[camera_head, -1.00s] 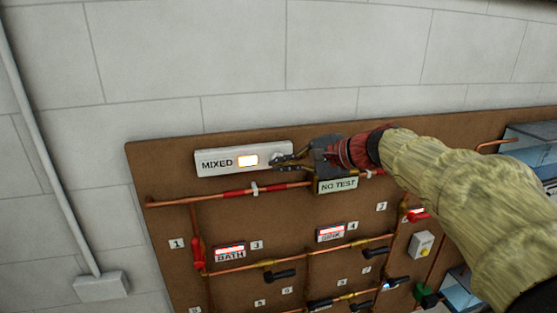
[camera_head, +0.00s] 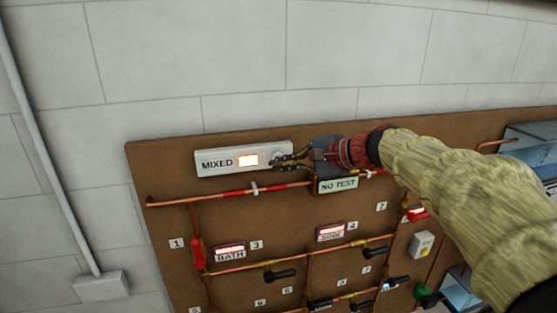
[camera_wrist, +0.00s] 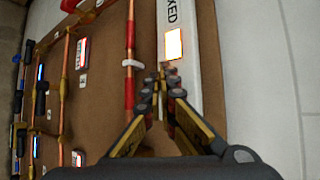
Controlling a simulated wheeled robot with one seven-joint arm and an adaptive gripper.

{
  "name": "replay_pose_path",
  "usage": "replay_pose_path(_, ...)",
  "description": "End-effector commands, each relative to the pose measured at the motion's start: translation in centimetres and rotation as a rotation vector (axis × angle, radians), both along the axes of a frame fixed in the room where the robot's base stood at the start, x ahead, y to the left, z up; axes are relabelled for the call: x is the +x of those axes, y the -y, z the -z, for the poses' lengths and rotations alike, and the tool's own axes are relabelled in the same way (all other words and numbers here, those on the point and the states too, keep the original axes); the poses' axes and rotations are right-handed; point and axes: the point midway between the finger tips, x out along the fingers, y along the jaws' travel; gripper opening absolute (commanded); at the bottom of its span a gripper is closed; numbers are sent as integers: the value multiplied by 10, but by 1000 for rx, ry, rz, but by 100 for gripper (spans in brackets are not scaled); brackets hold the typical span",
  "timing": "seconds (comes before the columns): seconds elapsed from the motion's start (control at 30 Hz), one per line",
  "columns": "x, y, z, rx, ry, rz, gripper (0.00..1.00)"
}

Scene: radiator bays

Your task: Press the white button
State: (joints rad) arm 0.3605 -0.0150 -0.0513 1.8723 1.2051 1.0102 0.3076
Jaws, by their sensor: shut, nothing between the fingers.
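A white box labelled MIXED (camera_head: 216,164) with a lit orange-edged window (camera_head: 247,160) is mounted near the top of the brown board. A small pale round shape, seemingly the white button (camera_head: 277,155), shows on its right part, partly covered by my fingers. My gripper (camera_head: 275,163) is shut and empty, with its fingertips at the lower edge of this shape; I cannot tell whether they touch it. In the wrist view the closed fingertips (camera_wrist: 161,74) are beside the lit window (camera_wrist: 174,44), over the box's edge, and the button is hidden or not distinguishable.
A copper pipe with red bands (camera_head: 235,193) runs just below the box. A NO TEST sign (camera_head: 338,185) hangs under my gripper. BATH (camera_head: 230,252) and SINK (camera_head: 331,232) displays, valves and pipes fill the lower board. The wall above is clear.

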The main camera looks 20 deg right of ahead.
Motion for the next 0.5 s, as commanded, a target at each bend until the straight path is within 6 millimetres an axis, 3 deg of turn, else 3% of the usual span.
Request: replay_pose_path(0.5, 8, 0, 0, 1, -1, 0, 0)
